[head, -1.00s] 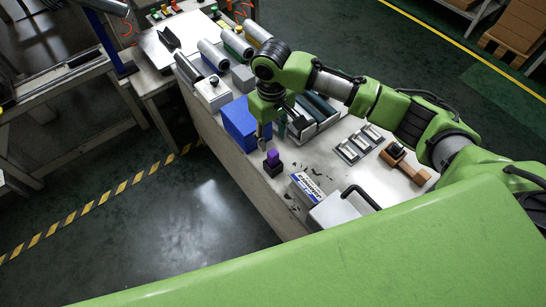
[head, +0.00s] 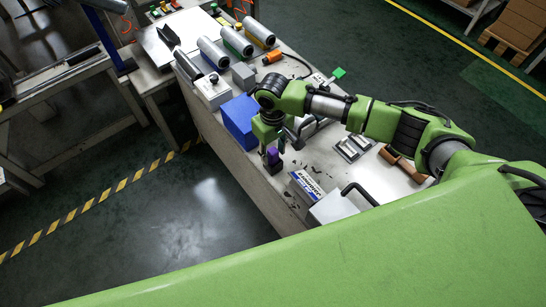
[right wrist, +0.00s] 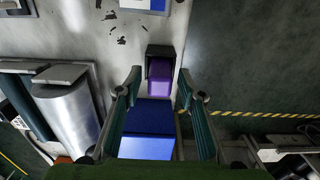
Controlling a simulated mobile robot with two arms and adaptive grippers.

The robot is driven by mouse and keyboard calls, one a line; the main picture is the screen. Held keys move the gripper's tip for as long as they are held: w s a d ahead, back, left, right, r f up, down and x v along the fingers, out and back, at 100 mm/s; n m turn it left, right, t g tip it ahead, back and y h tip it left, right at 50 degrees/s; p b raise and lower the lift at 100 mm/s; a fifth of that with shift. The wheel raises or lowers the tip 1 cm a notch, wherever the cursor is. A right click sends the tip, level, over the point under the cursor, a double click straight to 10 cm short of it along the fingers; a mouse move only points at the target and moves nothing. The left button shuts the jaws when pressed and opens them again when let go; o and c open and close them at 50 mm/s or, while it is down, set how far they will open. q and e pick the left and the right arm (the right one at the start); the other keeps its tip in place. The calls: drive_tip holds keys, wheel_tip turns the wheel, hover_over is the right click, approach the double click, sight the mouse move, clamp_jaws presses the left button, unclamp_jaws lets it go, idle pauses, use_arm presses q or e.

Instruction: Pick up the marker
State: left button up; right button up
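A small upright purple piece with a black base or cap, which looks like the marker (head: 272,158), stands near the front edge of the workbench. It also shows in the right wrist view (right wrist: 160,74). My right gripper (head: 271,148) is just above it, pointing down and partly hiding it. In the right wrist view my right gripper (right wrist: 160,82) is open, one finger on each side of the purple piece, with gaps left and right. Contact does not show. My left gripper is not in view.
A blue box (head: 240,122) stands just left of the gripper. A white-and-blue labelled box (head: 306,186) lies to the right. A metal roller tray (head: 353,147) and brown blocks (head: 398,162) are farther right. Several rolls (head: 213,54) lie at the back. The bench's front edge is close.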

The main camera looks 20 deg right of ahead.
drive_tip(key=c, duration=0.7)
wheel_tip(320, 180, up, 10)
drive_tip(key=shift+r, duration=0.1)
idle(0.8)
